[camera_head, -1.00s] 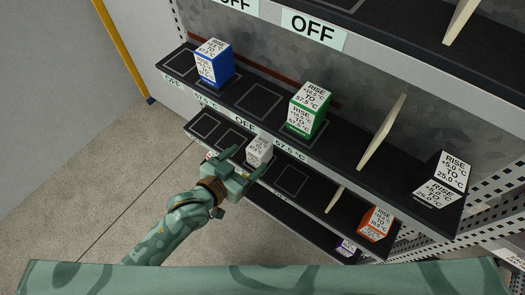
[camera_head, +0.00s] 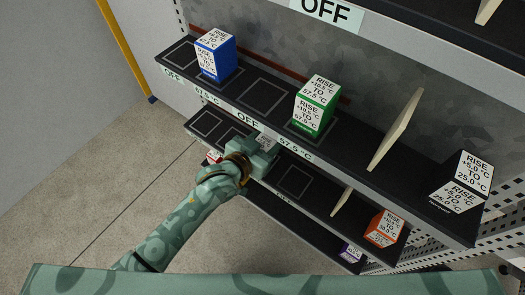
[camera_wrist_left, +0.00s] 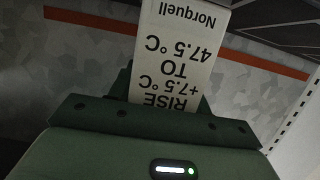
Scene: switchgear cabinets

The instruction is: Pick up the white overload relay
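The white overload relay (camera_head: 267,140) is a white box on the middle shelf level, mostly hidden by my left gripper and the shelf above. In the left wrist view the white relay (camera_wrist_left: 178,55) fills the upper middle, its label upside down, reading RISE +7.5 °C TO 47.5 °C and Norquell. My left gripper (camera_head: 264,150) reaches in at the relay from the front. In the wrist view its dark green fingers show at both sides of the box, close to it. Whether they press on it I cannot tell. My right gripper is out of view.
A blue box (camera_head: 215,55) and a green box (camera_head: 316,105) stand on the shelf above. A black-and-white box (camera_head: 463,182) stands at right. An orange box (camera_head: 384,228) and a cream divider (camera_head: 395,130) are to the right. The upper shelf edge overhangs my gripper.

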